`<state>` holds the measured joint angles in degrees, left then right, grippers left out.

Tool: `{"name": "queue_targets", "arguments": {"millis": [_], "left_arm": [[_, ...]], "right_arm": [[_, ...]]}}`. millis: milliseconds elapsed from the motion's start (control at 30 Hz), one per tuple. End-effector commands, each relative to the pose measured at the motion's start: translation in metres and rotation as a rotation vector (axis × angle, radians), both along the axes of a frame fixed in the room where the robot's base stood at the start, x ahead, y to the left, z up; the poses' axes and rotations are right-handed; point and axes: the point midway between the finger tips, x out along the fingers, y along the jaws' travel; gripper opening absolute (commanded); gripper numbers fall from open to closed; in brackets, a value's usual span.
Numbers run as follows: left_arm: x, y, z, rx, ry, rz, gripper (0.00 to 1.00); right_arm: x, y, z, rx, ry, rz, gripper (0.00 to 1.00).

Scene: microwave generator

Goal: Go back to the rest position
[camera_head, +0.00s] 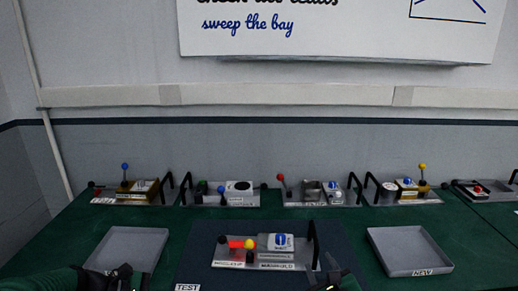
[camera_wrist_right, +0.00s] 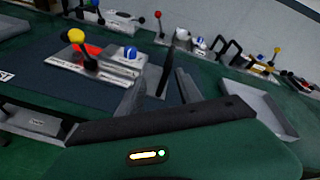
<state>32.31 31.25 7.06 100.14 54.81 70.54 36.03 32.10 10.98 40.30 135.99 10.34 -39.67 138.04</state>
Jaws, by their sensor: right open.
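My right gripper (camera_head: 331,276) is at the bottom edge of the head view, just right of and in front of the central device. In the right wrist view its two dark fingers (camera_wrist_right: 160,92) stand apart with nothing held between them. My left gripper (camera_head: 122,280) is partly cut off at the bottom left, over the front of the left tray; its jaws are unclear. The central device (camera_head: 238,264) is a grey plate with a yellow ball, a red part, a blue-and-white part and a black handle. It rests on the dark mat (camera_head: 200,262).
A grey tray (camera_head: 128,238) lies at left, and another tray labelled NEW (camera_head: 408,248) lies at right. Several similar devices with coloured knobs (camera_head: 225,195) line the back of the green table (camera_head: 480,255). A wall stands behind them.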

Motion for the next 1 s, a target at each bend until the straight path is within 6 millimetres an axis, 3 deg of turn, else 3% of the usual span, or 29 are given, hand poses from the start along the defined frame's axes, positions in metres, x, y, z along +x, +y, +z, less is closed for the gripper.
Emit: {"name": "queue_targets", "arguments": {"millis": [167, 267, 400, 600, 700, 800, 1000], "left_arm": [[-0.039, -0.018, -0.018, 0.234, -0.035, -0.174, 0.00], [-0.070, -0.024, -0.030, 0.415, -0.085, -0.340, 0.00], [-0.118, -0.021, -0.038, 0.699, -0.222, -0.661, 0.00], [-0.160, -0.012, -0.032, 1.000, -0.490, -1.133, 0.00], [-0.168, -0.013, -0.030, 1.074, -0.594, -1.290, 0.00], [-0.171, -0.014, -0.029, 1.105, -0.649, -1.365, 0.00], [-0.172, -0.014, -0.030, 1.111, -0.659, -1.378, 0.00]], "right_arm": [[-0.024, 0.002, -0.028, -0.415, 0.151, 0.184, 0.42], [-0.049, -0.001, -0.049, -0.734, 0.260, 0.376, 0.42], [-0.102, -0.012, -0.077, -1.224, 0.398, 0.792, 0.42], [-0.187, -0.031, -0.098, -1.701, 0.412, 1.510, 0.42], [-0.215, -0.038, -0.101, -1.798, 0.354, 1.768, 0.42], [-0.229, -0.041, -0.103, -1.834, 0.310, 1.900, 0.42], [-0.232, -0.042, -0.105, -1.841, 0.298, 1.929, 0.42]]}}
